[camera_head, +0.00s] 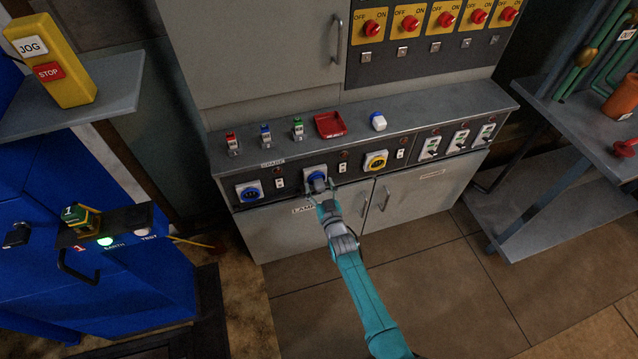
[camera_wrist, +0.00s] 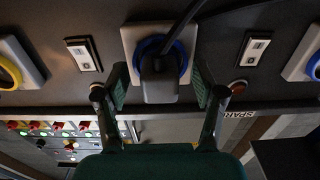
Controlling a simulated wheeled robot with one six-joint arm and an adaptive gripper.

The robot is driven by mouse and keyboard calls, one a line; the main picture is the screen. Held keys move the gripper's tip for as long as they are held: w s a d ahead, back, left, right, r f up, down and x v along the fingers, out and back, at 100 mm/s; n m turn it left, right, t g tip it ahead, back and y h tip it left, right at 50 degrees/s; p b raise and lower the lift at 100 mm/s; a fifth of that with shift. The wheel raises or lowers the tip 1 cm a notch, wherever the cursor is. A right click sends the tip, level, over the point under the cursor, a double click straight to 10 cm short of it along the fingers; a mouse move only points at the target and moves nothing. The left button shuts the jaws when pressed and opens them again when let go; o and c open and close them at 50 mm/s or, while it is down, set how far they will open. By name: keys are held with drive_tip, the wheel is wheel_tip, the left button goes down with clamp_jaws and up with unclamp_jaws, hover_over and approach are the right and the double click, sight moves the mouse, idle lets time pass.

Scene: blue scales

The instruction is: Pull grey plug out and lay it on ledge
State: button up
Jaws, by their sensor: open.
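The grey plug (camera_wrist: 160,80) sits in a round blue socket (camera_wrist: 181,52) on a white plate, its dark cable running off toward the top right in the wrist view. In the head view the blue socket (camera_head: 315,174) is in the cabinet's front panel, second from the left, and the plug is largely hidden by my gripper. My gripper (camera_head: 319,187) is open at the socket. In the wrist view my gripper's (camera_wrist: 161,88) fingers stand on either side of the plug, with gaps. The grey ledge (camera_head: 440,103) runs along the cabinet top above the sockets.
On the ledge stand a red, a blue and a green small device (camera_head: 298,128), a red tray (camera_head: 329,125) and a white-and-blue piece (camera_head: 378,121). A blue socket (camera_head: 249,191) and a yellow socket (camera_head: 376,160) flank this one. The ledge's right part is clear.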

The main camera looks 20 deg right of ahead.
sight(321, 190)
clamp_jaws()
drive_tip(key=shift+s, duration=2.95)
